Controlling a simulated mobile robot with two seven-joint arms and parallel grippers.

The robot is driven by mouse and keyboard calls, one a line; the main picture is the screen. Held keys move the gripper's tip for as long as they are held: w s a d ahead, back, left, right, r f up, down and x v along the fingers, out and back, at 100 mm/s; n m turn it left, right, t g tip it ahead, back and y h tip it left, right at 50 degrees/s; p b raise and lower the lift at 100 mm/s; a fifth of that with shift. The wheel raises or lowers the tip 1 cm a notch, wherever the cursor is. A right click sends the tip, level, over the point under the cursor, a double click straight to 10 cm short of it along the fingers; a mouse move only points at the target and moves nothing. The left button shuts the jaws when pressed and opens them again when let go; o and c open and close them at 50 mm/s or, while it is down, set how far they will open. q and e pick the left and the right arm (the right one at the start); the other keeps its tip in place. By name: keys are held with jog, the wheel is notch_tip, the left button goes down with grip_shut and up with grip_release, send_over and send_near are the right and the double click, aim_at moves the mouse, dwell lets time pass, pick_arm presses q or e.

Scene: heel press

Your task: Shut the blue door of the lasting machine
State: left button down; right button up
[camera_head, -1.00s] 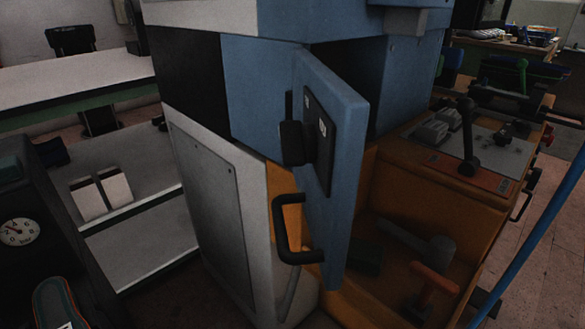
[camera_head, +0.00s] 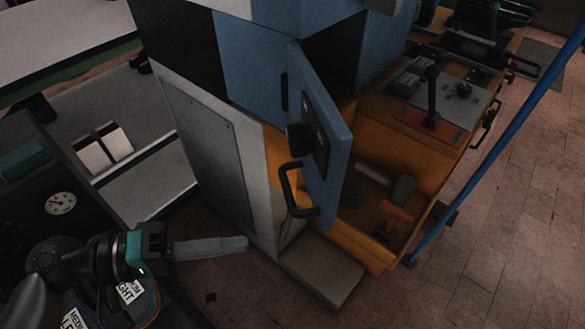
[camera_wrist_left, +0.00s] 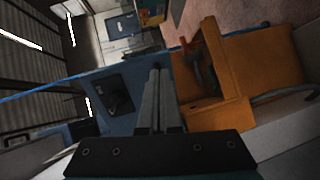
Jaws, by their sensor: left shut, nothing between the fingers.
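The blue door (camera_head: 329,140) of the lasting machine (camera_head: 262,62) stands ajar, swung out from the blue cabinet, with a dark gap behind it. A black handle (camera_head: 291,192) sticks out low by the door's near edge, and a black latch plate is on its face. My left gripper (camera_head: 244,243) is shut and empty, in front of the machine's white side panel, left of and below the door, apart from it. In the left wrist view its closed fingers (camera_wrist_left: 158,75) point toward the blue door (camera_wrist_left: 113,92) and the orange compartment. My right gripper is not in view.
The open orange compartment holds a hammer (camera_head: 391,184) and an orange-handled tool (camera_head: 395,216). A grey step (camera_head: 322,272) lies on the floor below the door. A blue pole (camera_head: 490,150) slants at the right.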

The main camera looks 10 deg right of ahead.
pick_arm(q)
notch_tip(320, 180, up, 8)
jog(key=w+a+n+h+p, duration=0.1)
jog(key=a+h+p, duration=0.1)
jog(key=a, duration=0.1)
send_near(329, 184)
jog(key=d+p, duration=0.1)
jog(key=d, duration=0.6)
jog(key=shift+w, duration=0.1)
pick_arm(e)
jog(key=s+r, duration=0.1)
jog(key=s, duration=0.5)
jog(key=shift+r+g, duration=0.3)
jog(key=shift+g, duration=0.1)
pick_arm(q)
jog(key=shift+w, duration=0.1)
